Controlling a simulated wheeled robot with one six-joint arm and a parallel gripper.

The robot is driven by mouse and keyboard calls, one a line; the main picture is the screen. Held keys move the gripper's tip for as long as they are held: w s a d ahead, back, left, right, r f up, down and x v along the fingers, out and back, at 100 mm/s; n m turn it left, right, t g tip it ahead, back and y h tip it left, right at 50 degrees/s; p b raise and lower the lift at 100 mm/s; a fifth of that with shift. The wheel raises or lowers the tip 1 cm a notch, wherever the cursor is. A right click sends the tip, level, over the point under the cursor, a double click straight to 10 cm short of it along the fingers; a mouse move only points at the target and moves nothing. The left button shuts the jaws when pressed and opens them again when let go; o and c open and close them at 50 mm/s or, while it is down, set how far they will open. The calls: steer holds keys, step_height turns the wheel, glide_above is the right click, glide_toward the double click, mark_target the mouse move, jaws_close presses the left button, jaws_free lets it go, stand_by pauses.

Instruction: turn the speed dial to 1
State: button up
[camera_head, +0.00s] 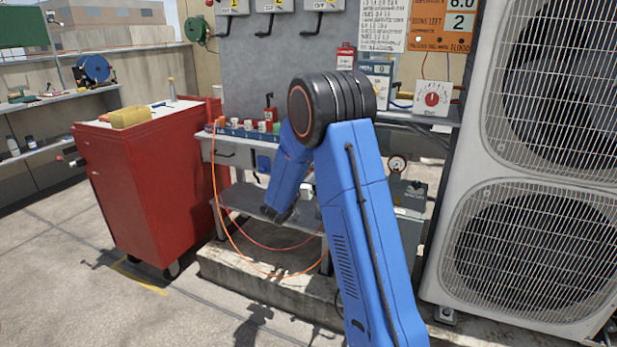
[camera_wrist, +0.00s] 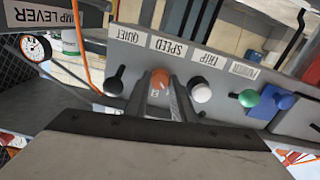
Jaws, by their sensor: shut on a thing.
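In the wrist view, the speed dial (camera_wrist: 160,76) is an orange knob on a grey panel, near a tilted SPEED label (camera_wrist: 172,48). My gripper (camera_wrist: 164,88) has its two fingers close together at this knob and is shut on it. The fingers cover part of the knob, and I cannot read which number it points to. In the head view my blue arm reaches down toward the bench, and the gripper is hidden.
A round gauge (camera_wrist: 34,48) is at far left. The head view shows a red cabinet (camera_head: 150,185) and a condenser (camera_head: 470,180).

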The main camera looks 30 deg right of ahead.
jaws_close()
steer(key=o, duration=1.1)
jaws_free()
steer(key=shift+c, duration=0.2)
steer(key=v, duration=1.7)
steer(key=shift+a, duration=0.2)
steer(key=shift+s, duration=0.15)
